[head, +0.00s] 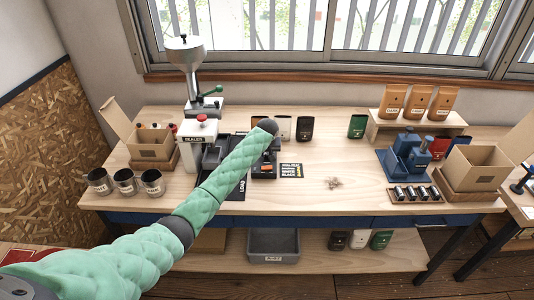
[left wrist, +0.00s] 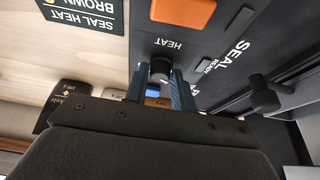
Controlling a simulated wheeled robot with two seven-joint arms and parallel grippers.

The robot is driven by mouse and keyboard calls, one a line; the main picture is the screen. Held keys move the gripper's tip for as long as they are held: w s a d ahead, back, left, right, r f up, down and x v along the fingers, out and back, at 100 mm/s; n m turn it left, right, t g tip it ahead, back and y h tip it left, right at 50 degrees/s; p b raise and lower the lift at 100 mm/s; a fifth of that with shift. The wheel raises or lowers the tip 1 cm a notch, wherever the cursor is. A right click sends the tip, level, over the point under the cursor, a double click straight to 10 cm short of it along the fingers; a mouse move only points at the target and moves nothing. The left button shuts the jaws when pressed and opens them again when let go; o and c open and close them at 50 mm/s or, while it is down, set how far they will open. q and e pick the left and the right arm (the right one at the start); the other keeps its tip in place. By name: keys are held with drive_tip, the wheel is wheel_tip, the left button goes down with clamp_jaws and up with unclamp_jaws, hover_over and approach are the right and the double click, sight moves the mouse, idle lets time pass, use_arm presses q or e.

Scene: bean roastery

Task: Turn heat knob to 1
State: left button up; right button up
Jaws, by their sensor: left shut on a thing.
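The heat knob (left wrist: 159,68) is a small dark round knob beside the word HEAT on the black sealer panel (left wrist: 220,25), in the left wrist view. The blue fingers of my left gripper (left wrist: 159,84) stand on either side of it and are shut on it. I cannot read which number the knob points to. In the head view the black sealer unit (head: 264,170) with its orange part sits mid-table, partly hidden by my left arm. The gripper's fingers are hidden there. My right gripper is in neither view.
A large orange button (left wrist: 183,12) and a dark lever (left wrist: 268,98) are near the knob. Steel cups (head: 126,182) stand at left, and a blue press (head: 408,155) at right. The table's centre right is mostly clear.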

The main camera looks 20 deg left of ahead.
use_arm(q)
drive_tip(key=shift+w+r, duration=0.1)
drive_tip(key=o, duration=1)
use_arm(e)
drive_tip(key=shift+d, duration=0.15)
use_arm(q)
drive_tip(key=shift+s+d+r+b, duration=0.1)
drive_tip(key=shift+s+r+b, duration=0.2)
drive_tip(key=shift+r+b, duration=0.25)
drive_tip(key=b+v, duration=0.2)
drive_tip(key=v, duration=0.2)
drive_tip(key=shift+s+r, duration=0.1)
drive_tip(key=shift+r, duration=0.2)
drive_tip(key=shift+v, duration=0.85)
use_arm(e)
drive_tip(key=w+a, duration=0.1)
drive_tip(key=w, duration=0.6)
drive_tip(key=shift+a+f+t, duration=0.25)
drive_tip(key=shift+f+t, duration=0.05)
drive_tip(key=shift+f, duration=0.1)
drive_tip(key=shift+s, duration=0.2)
